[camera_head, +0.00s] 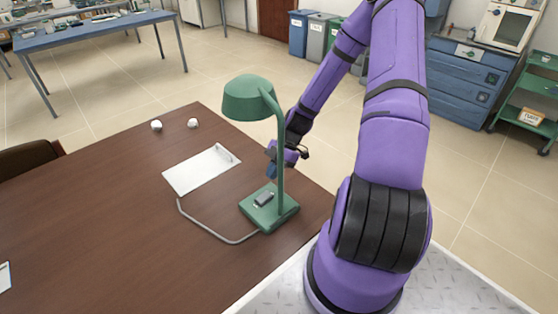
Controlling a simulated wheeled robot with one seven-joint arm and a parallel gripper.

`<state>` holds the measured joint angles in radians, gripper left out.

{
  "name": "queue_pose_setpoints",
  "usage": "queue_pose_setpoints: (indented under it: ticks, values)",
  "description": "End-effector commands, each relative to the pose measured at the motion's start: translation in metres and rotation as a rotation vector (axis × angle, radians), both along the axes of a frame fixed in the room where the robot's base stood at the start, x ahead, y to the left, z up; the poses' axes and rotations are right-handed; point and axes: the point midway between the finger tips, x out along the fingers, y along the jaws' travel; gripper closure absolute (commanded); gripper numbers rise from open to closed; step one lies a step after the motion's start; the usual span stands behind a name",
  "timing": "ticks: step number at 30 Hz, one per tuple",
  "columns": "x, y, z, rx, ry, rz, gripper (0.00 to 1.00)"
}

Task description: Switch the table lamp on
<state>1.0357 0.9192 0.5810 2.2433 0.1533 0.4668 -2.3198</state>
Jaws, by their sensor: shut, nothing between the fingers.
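A green table lamp (279,150) stands upright on the brown table, with its shade (249,98) facing left and a square base (283,214). A dark grey switch (263,200) sits on the top of the base. A grey cord runs from the base to the left. My gripper (271,171) is shut and empty, just behind the lamp stem and above the far side of the base. The stem hides part of it. I cannot tell whether the gripper touches the lamp. The lamp shade shows no clear glow.
Two small white objects (156,125) (193,123) are near the far edge. A chair back (30,157) stands at the left edge. The table's near left part is mostly clear.

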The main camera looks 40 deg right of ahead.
Motion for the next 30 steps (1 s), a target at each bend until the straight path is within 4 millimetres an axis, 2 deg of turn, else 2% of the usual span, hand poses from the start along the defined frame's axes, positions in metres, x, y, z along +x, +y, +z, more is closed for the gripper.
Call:
queue_pose_setpoints:
  ticks: [4,12,30]
  values:
    - [-0.001,0.017,-0.022,0.002,0.003,0.003,1.0]
    - [0.0,0.009,-0.052,0.0,0.001,-0.001,1.0]
    - [0.0,0.007,-0.061,0.024,0.001,-0.004,1.0]
